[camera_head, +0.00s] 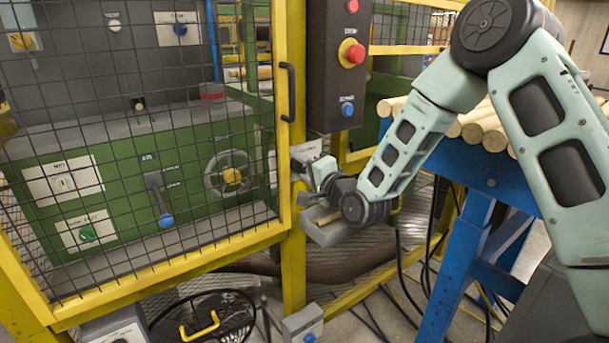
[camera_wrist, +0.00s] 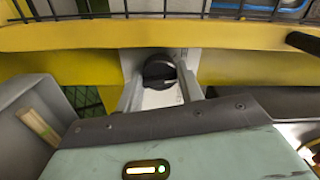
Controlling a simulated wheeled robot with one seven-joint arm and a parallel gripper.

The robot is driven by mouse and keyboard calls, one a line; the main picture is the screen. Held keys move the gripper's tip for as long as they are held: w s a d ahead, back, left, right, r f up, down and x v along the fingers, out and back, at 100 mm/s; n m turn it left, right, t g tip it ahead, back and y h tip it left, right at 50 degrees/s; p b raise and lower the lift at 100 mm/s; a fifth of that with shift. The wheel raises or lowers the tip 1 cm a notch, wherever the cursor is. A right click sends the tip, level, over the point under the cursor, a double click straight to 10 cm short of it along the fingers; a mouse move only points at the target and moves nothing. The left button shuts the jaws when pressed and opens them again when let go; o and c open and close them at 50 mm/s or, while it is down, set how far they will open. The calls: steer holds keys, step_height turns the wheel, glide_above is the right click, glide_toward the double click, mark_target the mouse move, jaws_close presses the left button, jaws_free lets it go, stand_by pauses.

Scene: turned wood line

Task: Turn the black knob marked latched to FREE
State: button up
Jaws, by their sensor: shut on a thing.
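The black knob (camera_wrist: 158,72) sits on a white plate (camera_wrist: 163,98) fixed to the yellow frame. My gripper (camera_wrist: 158,80) has one grey finger on each side of the knob and is shut on it. The marking on the plate is too small to read, and part of it is hidden by my wrist. In the head view my gripper (camera_head: 305,168) reaches the yellow post from the right, and the knob is hidden behind it.
A yellow mesh guard (camera_head: 140,150) with a black handle (camera_head: 288,92) stands left of my gripper. A dark control box (camera_head: 336,65) with a red stop button hangs above. A grey bin (camera_head: 328,233) is just below my wrist. A blue stand (camera_head: 470,235) holds wooden rods at right.

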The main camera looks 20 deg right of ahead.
steer(key=n+b, duration=0.3)
steer(key=n, duration=0.3)
steer(key=shift+f+b, duration=0.15)
steer(key=shift+b, duration=0.2)
steer(key=shift+n, duration=0.3)
steer(key=o, duration=0.7)
